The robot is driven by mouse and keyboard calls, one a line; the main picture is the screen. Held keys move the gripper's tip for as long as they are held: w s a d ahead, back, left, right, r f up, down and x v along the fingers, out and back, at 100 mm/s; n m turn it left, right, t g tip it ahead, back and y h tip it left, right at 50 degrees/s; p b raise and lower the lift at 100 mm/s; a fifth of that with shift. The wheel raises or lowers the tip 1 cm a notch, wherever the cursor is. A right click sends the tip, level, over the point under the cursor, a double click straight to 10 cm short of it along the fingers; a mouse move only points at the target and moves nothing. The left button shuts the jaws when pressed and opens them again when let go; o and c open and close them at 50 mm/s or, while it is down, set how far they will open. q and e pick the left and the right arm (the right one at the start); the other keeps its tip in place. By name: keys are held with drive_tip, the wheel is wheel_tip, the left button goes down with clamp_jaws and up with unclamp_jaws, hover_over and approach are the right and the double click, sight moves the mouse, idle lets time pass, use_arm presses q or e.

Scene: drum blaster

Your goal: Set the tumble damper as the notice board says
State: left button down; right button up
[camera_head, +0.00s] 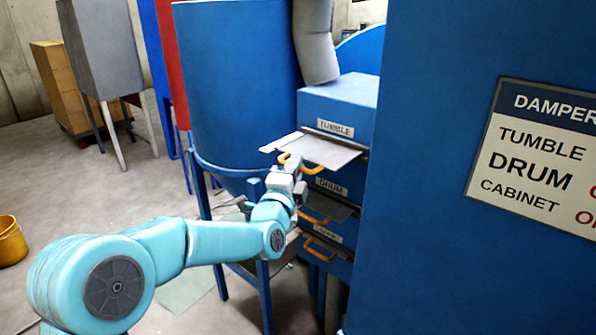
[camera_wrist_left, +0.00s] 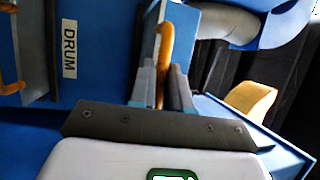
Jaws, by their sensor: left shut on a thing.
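The tumble damper (camera_head: 325,150) is a flat grey plate standing far out of its slot under the TUMBLE label (camera_head: 336,128). It has an orange handle at its outer edge. My left gripper (camera_head: 288,166) is shut on that tumble handle (camera_wrist_left: 166,45), seen between the fingers in the left wrist view. The notice board (camera_head: 535,155) on the blue panel at right reads DAMPER, TUMBLE, DRUM and CABINET. Its right side is cut off, and the tumble setting is out of view. Only the starts of red words show beside the lower rows. My right gripper is not in view.
Below are the drum damper (camera_head: 332,204) with its orange handle and the lowest damper's handle (camera_head: 319,250). A blue drum (camera_head: 235,80) on legs stands to the left of the dampers. A yellow bucket (camera_head: 11,241) stands on the floor at far left.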

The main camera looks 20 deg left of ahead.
use_arm(q)
drive_tip(key=shift+a, duration=0.1)
drive_tip(key=c, duration=1.2)
unclamp_jaws()
drive_tip(key=shift+r, duration=0.1)
drive_tip(key=shift+o, duration=0.2)
drive_tip(key=s+f+b, duration=0.3)
drive_tip(key=s, duration=1.3)
drive_tip(key=shift+d+b, duration=0.3)
drive_tip(key=shift+d, duration=0.15)
drive_tip(key=shift+a, duration=0.1)
